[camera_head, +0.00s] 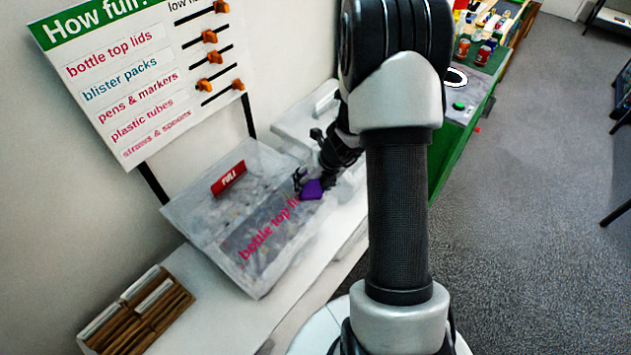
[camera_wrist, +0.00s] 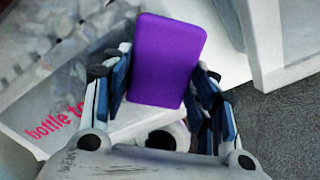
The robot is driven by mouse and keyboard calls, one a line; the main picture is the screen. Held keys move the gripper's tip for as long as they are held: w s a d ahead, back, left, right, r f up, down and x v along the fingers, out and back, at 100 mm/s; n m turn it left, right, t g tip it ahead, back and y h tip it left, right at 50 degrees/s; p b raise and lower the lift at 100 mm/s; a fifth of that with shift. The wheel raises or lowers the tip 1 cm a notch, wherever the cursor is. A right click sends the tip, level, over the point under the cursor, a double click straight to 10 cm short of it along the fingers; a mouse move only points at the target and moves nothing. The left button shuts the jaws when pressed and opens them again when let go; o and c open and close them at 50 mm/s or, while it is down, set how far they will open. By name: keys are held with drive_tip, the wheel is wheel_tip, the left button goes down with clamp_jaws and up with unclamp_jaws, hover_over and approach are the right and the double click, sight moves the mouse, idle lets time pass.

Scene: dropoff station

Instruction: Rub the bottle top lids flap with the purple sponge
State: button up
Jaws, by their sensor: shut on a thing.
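The purple sponge (camera_head: 312,189) is at the end of my gripper (camera_head: 318,180), by the upper right part of the bottle top lids flap (camera_head: 247,263). In the wrist view the sponge (camera_wrist: 168,60) stands between the two fingers of my gripper (camera_wrist: 165,95), which are shut on it. The flap is the grey front panel of a clear box, with pink "bottle top lids" lettering; part of the lettering is hidden behind the sponge and gripper. The flap (camera_wrist: 75,110) also shows at the left of the wrist view. I cannot tell whether the sponge touches it.
A red "FULL" tag (camera_head: 228,179) sits on the clear box (camera_head: 190,215). A "How full?" board (camera_head: 125,85) with orange sliders stands behind. A brown divided holder (camera_head: 140,312) is at lower left. A white bin (camera_head: 300,125) is beyond my gripper. Open floor lies at right.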

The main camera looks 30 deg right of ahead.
sight(294, 204)
drive_tip(key=shift+s+a+f+b, duration=0.15)
drive_tip(key=shift+s+a+b, duration=0.15)
drive_tip(key=shift+a, duration=0.5)
drive_tip(key=shift+s+a+f+b, duration=0.1)
drive_tip(key=shift+s+a+b, duration=0.2)
drive_tip(key=shift+a, duration=0.5)
drive_tip(key=shift+s+a+f+b, duration=0.15)
drive_tip(key=shift+s+a+b, duration=0.15)
drive_tip(key=shift+a, duration=0.5)
drive_tip(key=shift+s+a+r, duration=0.15)
drive_tip(key=shift+s+a, duration=0.2)
drive_tip(key=shift+a, duration=0.4)
drive_tip(key=shift+d+r, duration=0.1)
drive_tip(key=shift+r, duration=0.4)
drive_tip(key=shift+p+v, duration=2.1)
drive_tip(key=shift+v, duration=0.5)
drive_tip(key=shift+d, duration=0.2)
drive_tip(key=p+v, duration=0.2)
drive_tip(key=v, duration=0.1)
